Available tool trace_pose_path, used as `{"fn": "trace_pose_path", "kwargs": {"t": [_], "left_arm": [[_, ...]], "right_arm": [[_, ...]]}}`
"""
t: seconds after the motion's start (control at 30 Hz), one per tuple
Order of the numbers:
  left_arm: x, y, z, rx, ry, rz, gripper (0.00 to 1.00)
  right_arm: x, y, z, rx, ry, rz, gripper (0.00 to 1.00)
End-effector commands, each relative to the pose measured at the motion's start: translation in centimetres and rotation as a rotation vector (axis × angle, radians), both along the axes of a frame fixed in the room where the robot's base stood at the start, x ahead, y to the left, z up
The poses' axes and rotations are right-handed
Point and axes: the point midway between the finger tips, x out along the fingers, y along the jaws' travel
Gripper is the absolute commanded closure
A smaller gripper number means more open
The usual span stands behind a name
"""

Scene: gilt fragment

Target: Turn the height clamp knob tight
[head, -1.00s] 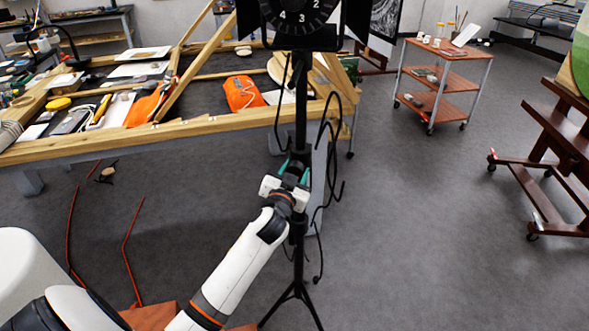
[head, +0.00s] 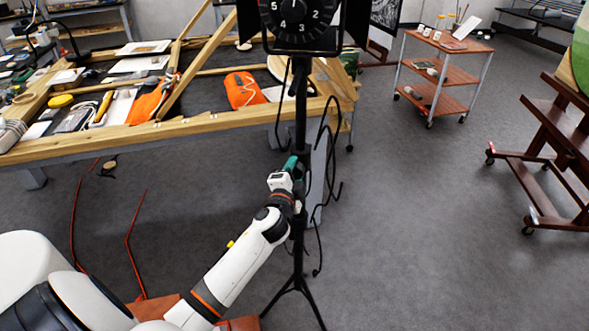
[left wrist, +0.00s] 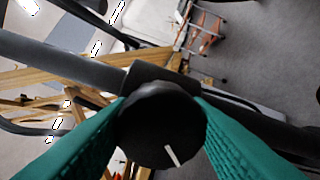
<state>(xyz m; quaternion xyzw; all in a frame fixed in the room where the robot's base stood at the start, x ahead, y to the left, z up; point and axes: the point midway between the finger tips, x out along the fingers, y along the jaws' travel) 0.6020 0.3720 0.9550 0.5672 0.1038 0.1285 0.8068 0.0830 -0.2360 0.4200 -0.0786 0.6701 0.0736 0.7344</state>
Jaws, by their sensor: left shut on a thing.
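The height clamp knob (left wrist: 160,125) is round and black with a white mark, which points to the lower right in the left wrist view. It sits on the collar of the black lamp stand (head: 299,120). My left gripper (head: 291,165) is at the stand's column, and its teal fingers lie on both sides of the knob, shut on it. In the head view the gripper hides the knob. The lamp head with a numbered dial (head: 296,20) is at the top of the stand. My right gripper is not in view.
A wooden-framed worktable (head: 200,122) with tools and an orange pouch (head: 244,90) stands behind on the left. Black cables (head: 326,180) hang beside the stand. A wheeled cart (head: 440,80) and a wooden easel (head: 550,150) stand to the right, with clear floor between.

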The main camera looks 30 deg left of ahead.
Motion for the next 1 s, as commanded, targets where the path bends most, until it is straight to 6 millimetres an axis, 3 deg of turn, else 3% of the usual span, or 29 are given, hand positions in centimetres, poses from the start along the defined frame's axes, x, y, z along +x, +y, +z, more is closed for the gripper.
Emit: {"fn": "trace_pose_path", "kwargs": {"t": [0.4, 1.0], "left_arm": [[-0.02, -0.06, -0.12, 0.198, 0.074, 0.0, 0.8], [-0.04, -0.07, -0.21, 0.232, 0.086, 0.0, 0.8]], "right_arm": [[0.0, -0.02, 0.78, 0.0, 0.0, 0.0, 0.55], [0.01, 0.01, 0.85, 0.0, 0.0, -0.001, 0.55]]}}
